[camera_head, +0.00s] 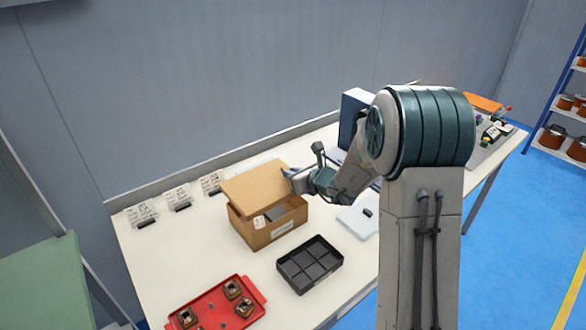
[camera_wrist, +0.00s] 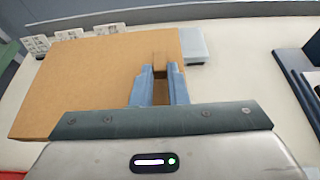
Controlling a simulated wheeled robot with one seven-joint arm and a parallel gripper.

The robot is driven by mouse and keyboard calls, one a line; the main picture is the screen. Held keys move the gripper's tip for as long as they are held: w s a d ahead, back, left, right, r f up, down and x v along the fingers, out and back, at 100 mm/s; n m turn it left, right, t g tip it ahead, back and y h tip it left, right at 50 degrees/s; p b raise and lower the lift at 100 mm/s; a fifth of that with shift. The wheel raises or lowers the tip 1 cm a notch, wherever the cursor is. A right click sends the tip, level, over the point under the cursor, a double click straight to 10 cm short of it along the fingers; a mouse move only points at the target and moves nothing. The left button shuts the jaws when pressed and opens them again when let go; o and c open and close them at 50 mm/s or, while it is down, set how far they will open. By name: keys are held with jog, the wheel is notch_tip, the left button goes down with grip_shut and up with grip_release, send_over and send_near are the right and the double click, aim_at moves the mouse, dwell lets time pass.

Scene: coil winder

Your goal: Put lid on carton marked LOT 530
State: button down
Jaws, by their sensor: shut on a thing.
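The open brown carton (camera_head: 262,236) stands on the white table, with a pale label on its front that is too small to read. The brown cardboard lid (camera_head: 250,183) is tilted above the carton's back part, and the carton's inside shows below its front edge. My gripper (camera_head: 290,177) is shut on the lid's right side. In the wrist view the lid (camera_wrist: 95,82) fills the left and middle, and my gripper (camera_wrist: 160,75) has its two fingers on a narrow brown part of it. The lid hides the carton in the wrist view.
A black divided tray (camera_head: 310,265) lies in front of the carton, and a red tray (camera_head: 215,308) with small parts lies front left. Clear card holders (camera_head: 177,198) stand along the back left. A pale flat box (camera_head: 358,221) lies right of the carton.

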notch_tip(320, 180, down, 5)
jog(key=b, duration=0.3)
jog(key=shift+d, duration=0.15)
jog(key=shift+s+b, duration=0.1)
jog(key=shift+b, duration=0.45)
dwell(0.8)
jog(key=shift+b, duration=0.75)
dwell(0.8)
jog(key=shift+f+b, duration=0.9)
jog(key=shift+b, duration=0.45)
dwell(0.9)
jog(key=c, duration=0.9)
grip_release()
jog(key=shift+o, duration=0.2)
